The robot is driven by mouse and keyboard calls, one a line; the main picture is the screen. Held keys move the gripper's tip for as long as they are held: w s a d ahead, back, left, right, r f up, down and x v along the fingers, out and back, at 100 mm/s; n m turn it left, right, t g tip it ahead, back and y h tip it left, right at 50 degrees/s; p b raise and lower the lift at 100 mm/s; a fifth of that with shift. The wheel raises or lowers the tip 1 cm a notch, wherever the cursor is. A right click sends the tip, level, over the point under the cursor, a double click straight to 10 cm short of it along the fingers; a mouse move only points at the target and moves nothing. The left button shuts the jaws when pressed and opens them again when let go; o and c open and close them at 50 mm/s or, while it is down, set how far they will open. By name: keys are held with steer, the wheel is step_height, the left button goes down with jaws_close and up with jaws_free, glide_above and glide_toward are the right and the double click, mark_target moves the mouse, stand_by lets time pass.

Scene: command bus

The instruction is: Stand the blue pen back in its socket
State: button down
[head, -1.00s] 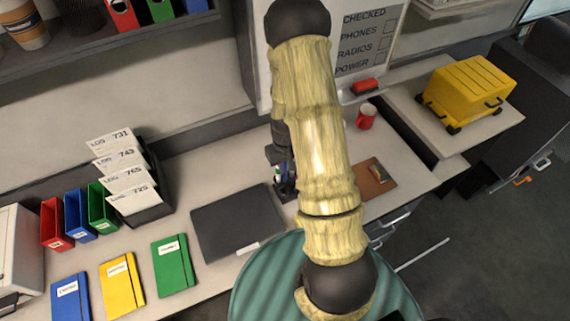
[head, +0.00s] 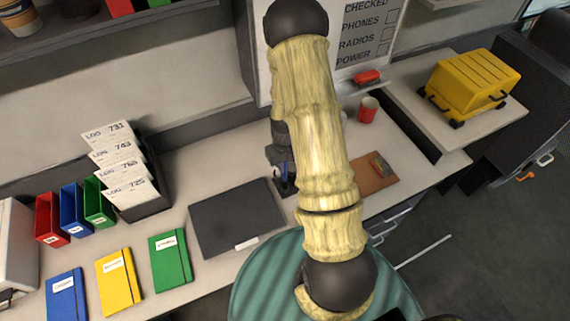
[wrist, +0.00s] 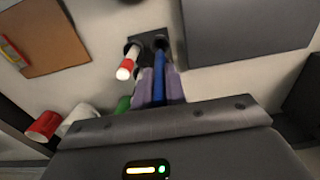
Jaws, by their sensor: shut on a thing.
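In the wrist view my gripper (wrist: 159,88) is shut on the blue pen (wrist: 159,72), with a purple-grey finger on each side of it. The pen's far end reaches the dark socket block (wrist: 150,42) on the desk. I cannot tell whether the tip is inside a socket or just above it. A red pen with a white end (wrist: 128,62) stands in the block beside the blue pen. A green object (wrist: 123,103) shows partly behind the fingers. In the head view my arm hides most of the block (head: 284,187) and the gripper.
A dark flat folder or laptop (head: 237,217) lies left of the block. A brown clipboard (head: 374,172) and a red mug (head: 368,109) are to the right. Log cards (head: 120,165) and coloured notebooks (head: 119,283) are further left. A yellow case (head: 473,85) stands at the far right.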

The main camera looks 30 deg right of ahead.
mark_target(285, 179)
steer(key=shift+f+b, duration=2.3)
steer(key=shift+f, duration=0.7)
stand_by(1.4)
steer(key=c, duration=1.4)
jaws_free()
steer(key=shift+o, duration=0.2)
steer(key=shift+r, duration=0.1)
step_height(285, 179, up, 17)
steer(key=shift+r+b, duration=0.15)
steer(key=shift+b, duration=0.85)
steer(key=s+a+r+t, duration=0.2)
steer(key=s+a+r, duration=0.2)
steer(key=s+a, duration=0.5)
steer(key=shift+s+r+t, duration=0.3)
steer(key=shift+s, duration=0.35)
